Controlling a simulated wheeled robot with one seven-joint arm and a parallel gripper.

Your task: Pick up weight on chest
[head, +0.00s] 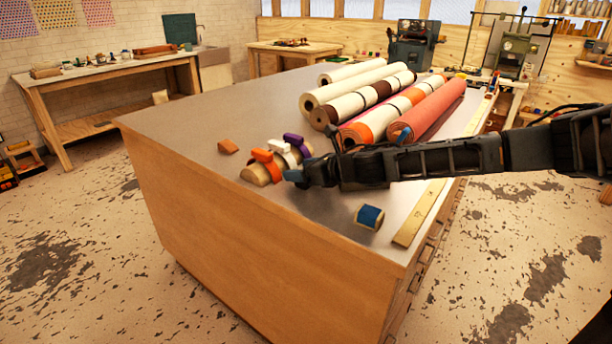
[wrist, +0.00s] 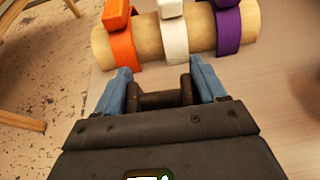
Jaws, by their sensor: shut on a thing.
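The chest (head: 250,235) is a large wooden cabinet with a grey top, in the middle of the head view. My gripper (head: 313,162) is low over the chest top, beside a wooden roll with coloured clips. In the wrist view, my gripper (wrist: 160,80) has its blue fingers on either side of a small dark brown, spool-shaped thing, apparently the weight (wrist: 160,99), and is shut on it. The weight cannot be made out in the head view, where my gripper hides it.
The wooden roll (head: 255,174) carries an orange clip (head: 267,161), a white clip (head: 279,147) and a purple clip (head: 297,143). A blue spool (head: 370,216) lies nearer the front. Several long rolls (head: 365,101) lie behind. A wooden ruler (head: 417,220) runs along the right edge.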

